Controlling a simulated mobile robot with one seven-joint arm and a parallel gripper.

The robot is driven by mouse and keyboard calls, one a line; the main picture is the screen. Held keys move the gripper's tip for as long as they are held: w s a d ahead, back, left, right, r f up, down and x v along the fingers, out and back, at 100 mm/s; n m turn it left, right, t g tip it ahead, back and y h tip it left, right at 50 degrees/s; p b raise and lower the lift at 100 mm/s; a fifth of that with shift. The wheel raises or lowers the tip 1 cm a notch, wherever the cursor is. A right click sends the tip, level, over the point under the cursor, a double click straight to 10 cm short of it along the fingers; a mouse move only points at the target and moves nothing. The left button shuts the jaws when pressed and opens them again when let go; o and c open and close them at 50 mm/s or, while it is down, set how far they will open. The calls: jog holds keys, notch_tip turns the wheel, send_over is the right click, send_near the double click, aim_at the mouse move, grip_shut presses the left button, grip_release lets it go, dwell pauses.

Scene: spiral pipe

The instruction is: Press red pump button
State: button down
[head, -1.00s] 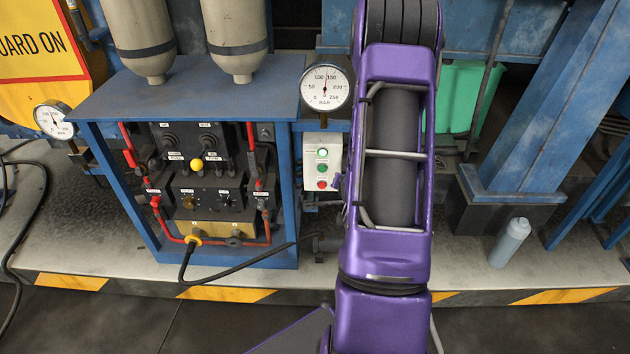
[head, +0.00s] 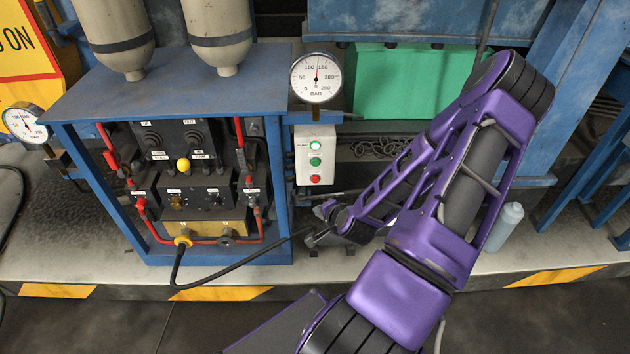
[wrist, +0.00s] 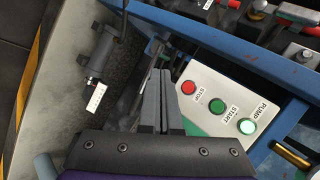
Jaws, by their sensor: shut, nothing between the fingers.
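The white pump box (head: 315,146) is on the right side of the blue cabinet frame in the head view. It carries a red button (head: 315,180) at the bottom, a green button (head: 315,161) above it and a lit green lamp at the top. In the wrist view the red button (wrist: 189,87) is labelled STOP, and the green button (wrist: 217,106) is labelled START. My gripper (wrist: 158,80) is shut and empty, just left of the red button in the wrist view and apart from it. In the head view my gripper (head: 314,239) is below the box.
The blue cabinet (head: 185,75) with hoses and valves is left of the box. A pressure gauge (head: 317,77) is above the box. A green container (head: 400,85) is behind my arm. A grey bottle (head: 504,227) stands at the right. A black cable (head: 240,267) runs along the front.

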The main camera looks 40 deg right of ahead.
jog(key=w+d, duration=0.5)
jog(key=w, duration=0.2)
jog(key=shift+b, duration=0.3)
jog(key=shift+w+d, duration=0.15)
jog(key=shift+w, duration=0.05)
dwell(1.8)
jog(key=shift+w+d, duration=0.15)
jog(key=shift+w, duration=0.05)
jog(key=shift+w+d, duration=0.25)
jog(key=shift+w, duration=0.05)
dwell(0.9)
jog(key=shift+s+a, duration=0.5)
jog(key=shift+s, duration=0.15)
jog(key=shift+s+a, duration=0.75)
jog(key=shift+s, duration=0.3)
jog(key=shift+s+a, duration=0.7)
jog(key=shift+s, duration=0.3)
